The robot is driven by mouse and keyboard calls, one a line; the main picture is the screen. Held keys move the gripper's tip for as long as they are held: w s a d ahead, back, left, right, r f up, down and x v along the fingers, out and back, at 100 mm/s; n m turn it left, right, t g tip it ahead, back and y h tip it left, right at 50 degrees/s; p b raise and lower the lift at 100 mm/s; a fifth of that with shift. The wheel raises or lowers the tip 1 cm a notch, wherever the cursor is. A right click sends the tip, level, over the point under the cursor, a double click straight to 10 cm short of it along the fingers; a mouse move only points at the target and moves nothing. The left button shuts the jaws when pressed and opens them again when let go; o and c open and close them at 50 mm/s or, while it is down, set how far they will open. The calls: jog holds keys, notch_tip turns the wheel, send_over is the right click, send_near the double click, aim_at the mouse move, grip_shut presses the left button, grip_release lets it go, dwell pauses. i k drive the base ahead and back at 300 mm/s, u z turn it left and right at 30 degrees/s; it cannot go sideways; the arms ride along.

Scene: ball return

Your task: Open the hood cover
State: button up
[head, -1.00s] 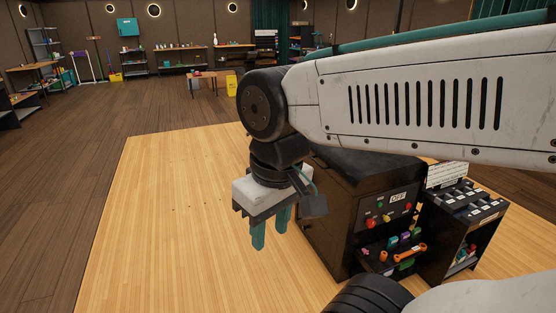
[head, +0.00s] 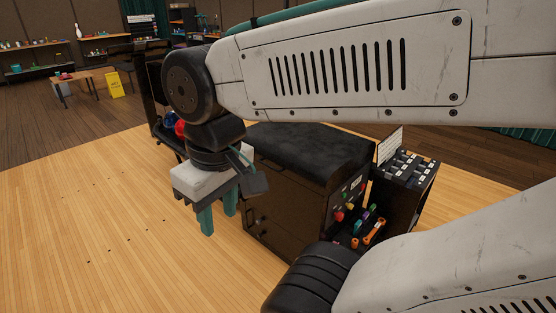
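A dark brown ball return machine (head: 283,203) stands on the light wood floor, right of my gripper in the head view. Its black top (head: 305,148), which looks like the hood cover, lies flat and closed over the body. A control panel with coloured buttons (head: 350,198) is on its right end. My gripper (head: 218,211) points down with two teal fingers apart and nothing visible between them. It hangs in front of the machine's near left side; whether it touches the machine I cannot tell. My arm hides part of the machine's far left end.
A dark rack with red and blue balls (head: 180,127) stands behind my wrist. A dark tool cart (head: 407,185) is beside the machine's right end. Coloured tools (head: 370,231) sit below the panel. The wood floor (head: 100,215) at left is clear.

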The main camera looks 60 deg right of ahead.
aim_at(318, 156)
jog(key=z, duration=0.75)
jog(key=i, duration=0.9)
jog(key=z, duration=0.75)
